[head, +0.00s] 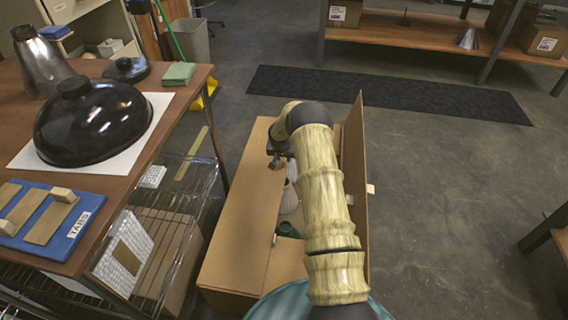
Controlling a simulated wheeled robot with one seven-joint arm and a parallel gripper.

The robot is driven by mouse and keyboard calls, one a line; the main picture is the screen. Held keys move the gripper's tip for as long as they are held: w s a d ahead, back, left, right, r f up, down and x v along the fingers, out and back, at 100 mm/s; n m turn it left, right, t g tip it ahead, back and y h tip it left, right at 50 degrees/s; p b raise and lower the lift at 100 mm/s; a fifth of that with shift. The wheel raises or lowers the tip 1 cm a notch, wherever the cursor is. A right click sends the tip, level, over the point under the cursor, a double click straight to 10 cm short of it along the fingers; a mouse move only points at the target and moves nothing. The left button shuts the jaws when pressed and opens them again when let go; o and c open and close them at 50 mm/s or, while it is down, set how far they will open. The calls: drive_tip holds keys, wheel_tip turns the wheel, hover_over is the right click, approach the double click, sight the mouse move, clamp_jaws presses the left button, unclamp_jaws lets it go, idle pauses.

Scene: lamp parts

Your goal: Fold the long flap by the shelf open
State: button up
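An open-topped cardboard box (222,298) stands on the floor beside the wire shelf (190,172). Its long flap by the shelf (241,215) lies nearly flat over the left part of the box. The opposite long flap (355,165) stands upright on the right. My gripper (276,164) is small and dark at the far end of the box, by the inner edge of the shelf-side flap. My arm hides part of it, and I cannot tell whether its fingers are apart or touch the flap. A pale ribbed thing (289,198) and a dark green thing (287,229) show in the opening.
A brown table (186,78) on the left holds a black lamp shade (92,122) and a blue tray (52,222). The wire shelf below it is close to the box's left side. A black mat (390,92) lies behind.

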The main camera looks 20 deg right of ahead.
drive_tip(key=shift+a+b+x, duration=0.25)
drive_tip(key=shift+b+x, duration=0.05)
drive_tip(key=shift+x, duration=0.8)
drive_tip(key=shift+d+f, duration=0.2)
drive_tip(key=shift+d, duration=0.2)
drive_tip(key=shift+s+a, duration=0.1)
drive_tip(key=shift+a, duration=0.05)
clamp_jaws()
drive_tip(key=shift+r, duration=0.15)
